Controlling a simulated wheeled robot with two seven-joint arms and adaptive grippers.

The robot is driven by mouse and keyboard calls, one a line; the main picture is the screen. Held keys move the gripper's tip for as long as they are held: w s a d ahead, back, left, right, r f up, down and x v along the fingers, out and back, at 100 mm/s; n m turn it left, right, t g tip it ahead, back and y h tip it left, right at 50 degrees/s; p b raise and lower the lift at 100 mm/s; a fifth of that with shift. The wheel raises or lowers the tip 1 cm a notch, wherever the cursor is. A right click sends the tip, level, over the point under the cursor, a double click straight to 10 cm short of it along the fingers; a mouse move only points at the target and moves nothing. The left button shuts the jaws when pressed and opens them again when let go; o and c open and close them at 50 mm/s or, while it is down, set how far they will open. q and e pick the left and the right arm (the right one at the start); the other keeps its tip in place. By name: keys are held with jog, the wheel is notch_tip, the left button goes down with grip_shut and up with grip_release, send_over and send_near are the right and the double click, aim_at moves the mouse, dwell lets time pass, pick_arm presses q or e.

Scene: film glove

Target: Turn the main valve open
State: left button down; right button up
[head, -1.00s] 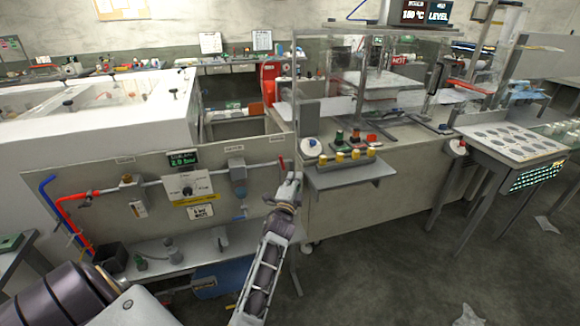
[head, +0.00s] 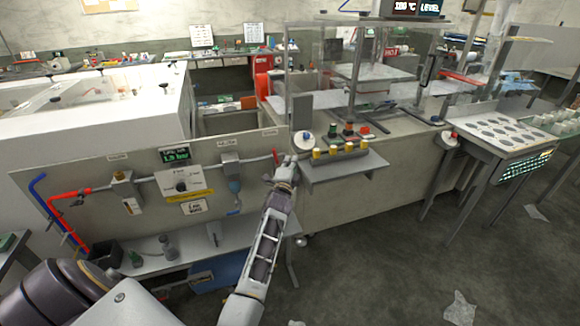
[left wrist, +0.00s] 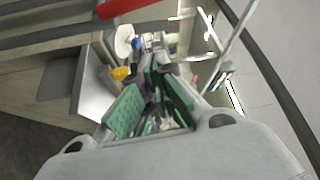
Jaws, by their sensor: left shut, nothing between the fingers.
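A pipe panel (head: 100,200) stands at the left in the head view. A small upright red lever (head: 275,158) sits at the right end of its grey pipe. I cannot read which one is labelled the main valve. My left gripper (head: 289,160) is shut and empty, just right of the right-hand lever; I cannot tell if they touch. In the left wrist view its green finger pads (left wrist: 155,97) show, with a red bar (left wrist: 125,8) at the top edge.
A grey shelf (head: 345,172) with yellow-topped items projects just right of the gripper. A lower ledge (head: 190,248) with small items runs under the panel. A regulator box (head: 182,182) is mid-panel. Open floor (head: 390,250) lies at the right.

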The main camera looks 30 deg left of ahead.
pick_arm(q)
jog(key=shift+w+a+f+p, duration=0.1)
jog(key=shift+w+a+p, duration=0.15)
jog(key=shift+a, duration=0.5)
jog(key=shift+w+a+f+p, duration=0.1)
jog(key=shift+w+a+p, duration=0.1)
jog(key=shift+a, duration=0.5)
jog(key=shift+w+a+p, duration=0.2)
jog(key=shift+a+p, duration=0.05)
jog(key=shift+a, duration=0.5)
pick_arm(e)
jog(key=shift+s+a+r, duration=0.25)
jog(key=shift+a+r, duration=0.05)
jog(key=shift+a, duration=0.2)
jog(key=shift+s+a+r, duration=0.2)
jog(key=shift+a+r, duration=0.1)
jog(key=shift+a, duration=0.2)
pick_arm(q)
jog(key=shift+a, duration=0.1)
pick_arm(e)
jog(key=shift+d, duration=0.1)
